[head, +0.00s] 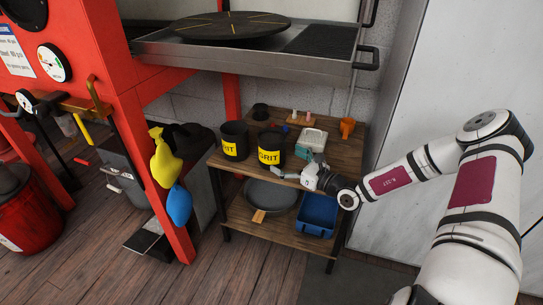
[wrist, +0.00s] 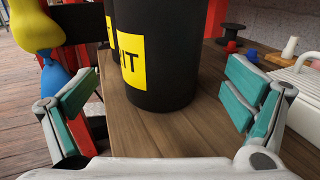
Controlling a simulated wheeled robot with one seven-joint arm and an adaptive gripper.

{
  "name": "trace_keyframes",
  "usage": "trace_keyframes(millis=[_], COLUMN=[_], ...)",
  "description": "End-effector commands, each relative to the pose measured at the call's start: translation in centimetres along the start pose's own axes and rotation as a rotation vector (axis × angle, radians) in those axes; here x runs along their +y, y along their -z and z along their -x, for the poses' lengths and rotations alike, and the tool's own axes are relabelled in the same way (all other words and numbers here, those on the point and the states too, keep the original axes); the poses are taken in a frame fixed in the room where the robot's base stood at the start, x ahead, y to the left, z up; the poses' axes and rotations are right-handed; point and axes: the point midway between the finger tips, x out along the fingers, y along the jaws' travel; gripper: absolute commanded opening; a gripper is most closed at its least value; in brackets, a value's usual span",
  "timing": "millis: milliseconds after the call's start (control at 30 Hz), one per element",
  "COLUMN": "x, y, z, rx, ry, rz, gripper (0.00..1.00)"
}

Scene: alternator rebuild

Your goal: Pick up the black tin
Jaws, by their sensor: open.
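Two black tins with yellow GRIT labels stand upright on the top of a wooden shelf unit in the head view. The nearer tin (head: 270,158) is just beyond my gripper (head: 299,168). The other tin (head: 234,151) stands to its left. In the wrist view the nearer tin (wrist: 172,85) is ahead between the spread green-padded fingers of my gripper (wrist: 165,95), touching neither pad. The other tin (wrist: 106,65) is mostly hidden behind it. My gripper is open and empty. The tins' tops are out of the wrist view.
A pale case (head: 312,138), an orange cup (head: 347,126) and a dark spool (head: 260,112) share the shelf top (wrist: 165,140). A pan (head: 270,196) and blue bin (head: 318,212) sit below. A red press frame (head: 165,200) stands left; a metal bench (head: 250,56) overhangs behind.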

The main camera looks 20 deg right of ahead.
Motion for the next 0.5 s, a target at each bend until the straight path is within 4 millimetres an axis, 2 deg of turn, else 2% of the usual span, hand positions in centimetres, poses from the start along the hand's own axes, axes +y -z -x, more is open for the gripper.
trace_keyframes(millis=[167, 500], x=[0.0, 0.0], y=[0.0, 0.1], z=[-1.1, -5.9], rx=[0.000, 0.000], ry=[0.000, 0.000], rz=[0.001, 0.000], gripper=[0.96, 0.96])
